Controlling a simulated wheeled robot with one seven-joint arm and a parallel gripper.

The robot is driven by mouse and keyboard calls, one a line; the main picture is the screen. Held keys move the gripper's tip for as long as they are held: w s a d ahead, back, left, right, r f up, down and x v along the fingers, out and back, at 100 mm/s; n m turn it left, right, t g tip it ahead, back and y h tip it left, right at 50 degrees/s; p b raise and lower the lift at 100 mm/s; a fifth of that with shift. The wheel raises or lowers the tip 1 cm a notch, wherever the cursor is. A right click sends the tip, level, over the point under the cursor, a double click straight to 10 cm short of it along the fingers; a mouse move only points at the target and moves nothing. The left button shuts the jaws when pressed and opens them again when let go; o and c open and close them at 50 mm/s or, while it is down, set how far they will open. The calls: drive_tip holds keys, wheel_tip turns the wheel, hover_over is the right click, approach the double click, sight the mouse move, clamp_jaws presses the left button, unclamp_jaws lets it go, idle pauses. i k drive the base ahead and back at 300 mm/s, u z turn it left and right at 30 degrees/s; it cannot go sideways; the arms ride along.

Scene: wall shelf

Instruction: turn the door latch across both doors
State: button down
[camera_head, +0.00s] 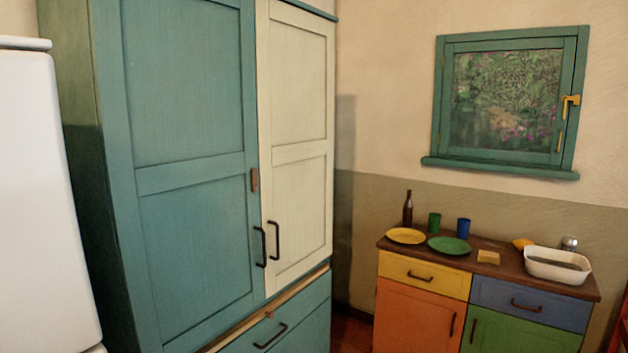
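A tall cupboard stands at the left in the head view. Its left door (190,220) is teal and its right door (300,190) is cream, and both look closed. A small brown latch (254,180) sits upright on the teal door, beside the seam between the doors. It does not visibly reach across onto the cream door. Each door has a dark bar handle close to the seam, the left handle (260,247) and the right handle (274,240). My gripper is not in view.
A teal drawer (300,320) lies below the doors. A white appliance (35,200) stands at the far left. A low coloured cabinet (420,312) at the right bears plates, a bottle, cups and a white basin (557,266). A green-framed window (505,168) is above it.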

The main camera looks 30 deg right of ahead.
sight(254, 177)
drive_tip(key=z, duration=1.5)
drive_tip(key=i, duration=1.25)
drive_tip(key=u, duration=2.25)
